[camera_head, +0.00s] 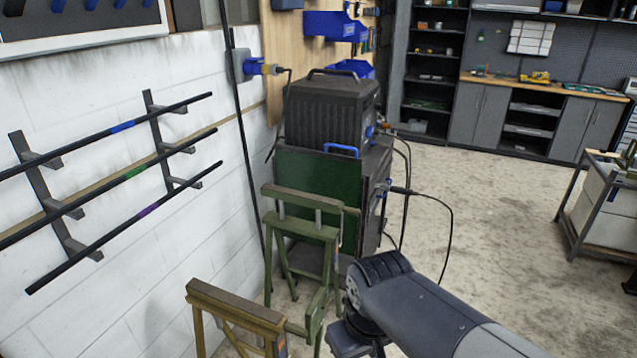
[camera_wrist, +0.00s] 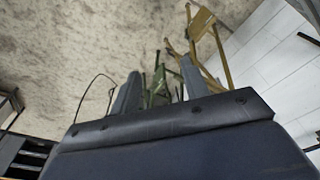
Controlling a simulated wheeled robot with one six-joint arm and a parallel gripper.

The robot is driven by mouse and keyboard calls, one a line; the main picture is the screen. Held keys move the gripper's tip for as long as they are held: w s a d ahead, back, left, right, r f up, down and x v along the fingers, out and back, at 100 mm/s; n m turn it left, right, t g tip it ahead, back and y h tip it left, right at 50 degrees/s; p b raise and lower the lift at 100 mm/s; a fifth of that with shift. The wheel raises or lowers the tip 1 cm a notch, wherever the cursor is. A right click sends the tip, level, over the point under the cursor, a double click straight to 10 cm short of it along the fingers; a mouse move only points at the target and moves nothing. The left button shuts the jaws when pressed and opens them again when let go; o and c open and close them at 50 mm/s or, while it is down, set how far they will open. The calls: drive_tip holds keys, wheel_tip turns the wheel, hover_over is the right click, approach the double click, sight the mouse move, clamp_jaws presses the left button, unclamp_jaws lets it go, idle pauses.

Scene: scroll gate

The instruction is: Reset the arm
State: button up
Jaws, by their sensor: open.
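My arm (camera_head: 430,312) reaches in from the bottom right of the head view, its dark rounded joint in front of the green stands. In the wrist view my gripper (camera_wrist: 160,70) shows two grey fingers spread apart. Nothing is seen between them but the distant floor and stands, so it looks empty. In the head view the gripper itself is hard to make out below the arm joint.
Two trestle-like stands, one green (camera_head: 301,228) and one yellowish (camera_head: 235,306), stand near my arm. A welding machine (camera_head: 325,112) sits on a green cabinet (camera_head: 318,185) with cables. Rods hang on a wall rack (camera_head: 40,185).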

drive_tip(key=s+d, duration=0.1)
drive_tip(key=s+d+r+m+p, duration=0.1)
drive_tip(key=s+d+m+p, duration=0.1)
drive_tip(key=d, duration=0.1)
drive_tip(key=shift+r+t, duration=0.35)
drive_tip(key=shift+t, duration=0.05)
drive_tip(key=shift+d, duration=0.1)
